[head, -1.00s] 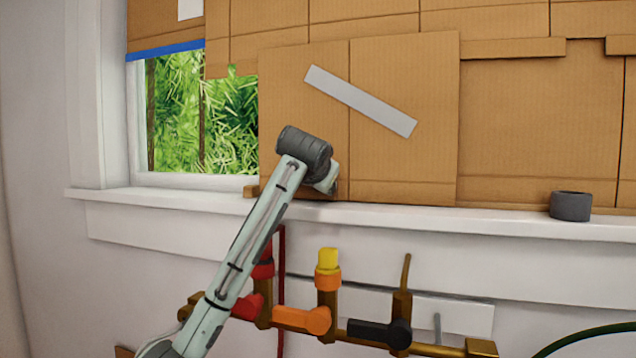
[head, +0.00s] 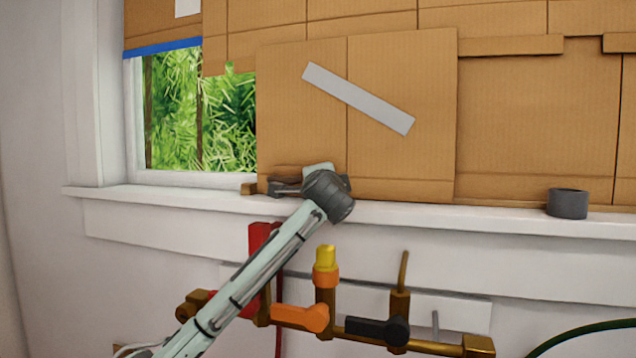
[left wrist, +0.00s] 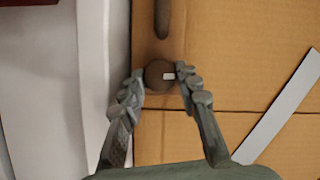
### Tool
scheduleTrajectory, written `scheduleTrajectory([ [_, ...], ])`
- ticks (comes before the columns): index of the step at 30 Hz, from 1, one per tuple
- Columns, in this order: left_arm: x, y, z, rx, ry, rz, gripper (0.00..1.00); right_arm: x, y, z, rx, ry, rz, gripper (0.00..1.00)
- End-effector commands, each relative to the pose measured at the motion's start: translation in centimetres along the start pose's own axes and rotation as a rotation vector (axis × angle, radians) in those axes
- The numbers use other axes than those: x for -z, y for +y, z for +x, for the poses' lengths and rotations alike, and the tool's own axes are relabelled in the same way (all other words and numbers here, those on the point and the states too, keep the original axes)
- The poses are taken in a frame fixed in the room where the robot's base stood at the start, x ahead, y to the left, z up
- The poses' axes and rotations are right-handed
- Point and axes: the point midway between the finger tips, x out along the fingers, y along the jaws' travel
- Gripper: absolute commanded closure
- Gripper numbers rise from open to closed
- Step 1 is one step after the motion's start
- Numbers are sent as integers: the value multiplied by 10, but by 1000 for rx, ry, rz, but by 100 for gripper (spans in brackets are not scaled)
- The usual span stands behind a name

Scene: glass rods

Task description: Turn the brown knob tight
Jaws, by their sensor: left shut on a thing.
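The brown knob (left wrist: 156,72) is round and dark, with a small white mark on its face. In the left wrist view it sits against the cardboard. My left gripper (left wrist: 160,77) has a finger on each side of the knob and is shut on it. In the head view my left gripper (head: 285,188) is low against the cardboard, just above the window sill, and I cannot make out the knob there. My right gripper is in neither view.
Cardboard sheets (head: 400,155) cover most of the window. Below the white sill (head: 450,217) run brass pipes with red, orange (head: 305,317) and black (head: 378,330) valve handles. A grey tape roll (head: 568,203) stands on the sill at right.

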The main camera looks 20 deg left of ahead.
Motion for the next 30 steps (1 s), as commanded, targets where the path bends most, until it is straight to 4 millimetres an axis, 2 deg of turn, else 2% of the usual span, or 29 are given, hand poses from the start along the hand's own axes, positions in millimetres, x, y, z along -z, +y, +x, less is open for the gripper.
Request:
scheduleTrajectory([
  [9, 0, 1, 0, 31, 5, 79, 97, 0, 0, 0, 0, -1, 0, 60],
  [22, 0, 1, 0, 35, 5, 88, 97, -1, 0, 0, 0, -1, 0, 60],
  [23, 0, 1, 0, 35, 5, 88, 67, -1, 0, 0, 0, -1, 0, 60],
  [24, 0, 1, 0, 35, 5, 88, 62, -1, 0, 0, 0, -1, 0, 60],
  [25, 0, 1, 0, 35, 5, 88, 59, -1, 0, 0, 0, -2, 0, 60],
  [30, 0, 1, 0, 34, 5, 87, 59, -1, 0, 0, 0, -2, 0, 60],
])
